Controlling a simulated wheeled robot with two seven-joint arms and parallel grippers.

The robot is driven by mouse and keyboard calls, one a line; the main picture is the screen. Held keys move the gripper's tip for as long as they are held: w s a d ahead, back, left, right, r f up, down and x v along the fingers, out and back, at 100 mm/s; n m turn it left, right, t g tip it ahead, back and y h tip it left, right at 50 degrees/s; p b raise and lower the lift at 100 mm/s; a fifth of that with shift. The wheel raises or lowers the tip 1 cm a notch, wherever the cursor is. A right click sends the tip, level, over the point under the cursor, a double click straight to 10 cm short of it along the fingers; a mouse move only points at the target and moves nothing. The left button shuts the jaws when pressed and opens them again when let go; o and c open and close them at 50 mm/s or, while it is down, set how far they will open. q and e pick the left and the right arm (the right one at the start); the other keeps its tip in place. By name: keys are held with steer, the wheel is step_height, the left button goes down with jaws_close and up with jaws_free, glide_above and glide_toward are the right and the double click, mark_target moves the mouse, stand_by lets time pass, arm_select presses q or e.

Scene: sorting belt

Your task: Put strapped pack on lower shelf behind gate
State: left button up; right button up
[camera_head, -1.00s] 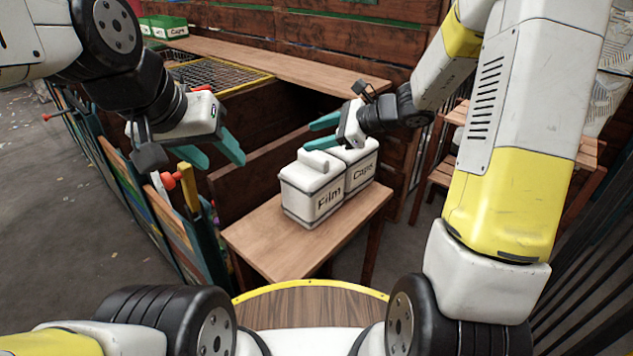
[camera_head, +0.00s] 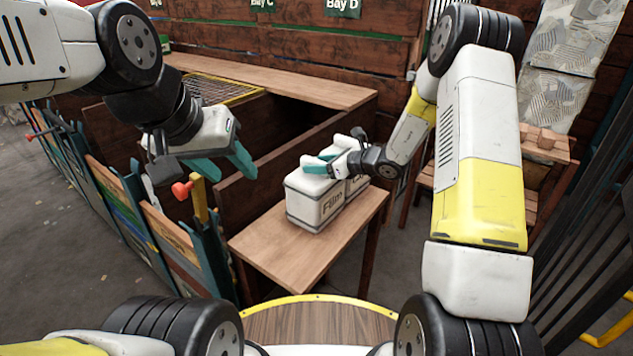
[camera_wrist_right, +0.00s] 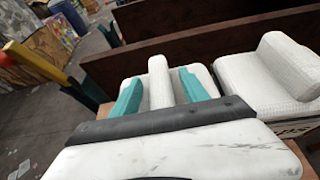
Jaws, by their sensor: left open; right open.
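I cannot make out a strapped pack for certain. A white tub marked Film (camera_head: 312,203) stands on a small wooden table (camera_head: 285,250), with a second white tub (camera_head: 358,183) right behind it. My right gripper (camera_head: 318,162) is open over the Film tub. In the right wrist view its teal fingers (camera_wrist_right: 160,92) stand on either side of the raised white lid handle (camera_wrist_right: 159,80). My left gripper (camera_head: 226,167) is open and empty, above the panels left of the table. A painted panel with a red knob (camera_head: 182,190), perhaps the gate, stands below it.
A wooden wall (camera_head: 265,160) runs behind the table. A long wooden counter (camera_head: 290,82) lies beyond, with a wire grid (camera_head: 215,88) at its left. A slatted wooden rack (camera_head: 545,148) stands at the right. Grey floor is free at the left.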

steer(key=shift+w+a+f, duration=0.2)
steer(key=shift+w+a, duration=0.05)
steer(key=shift+a, duration=0.1)
jaws_close()
steer(key=shift+r, duration=0.15)
stand_by(1.0)
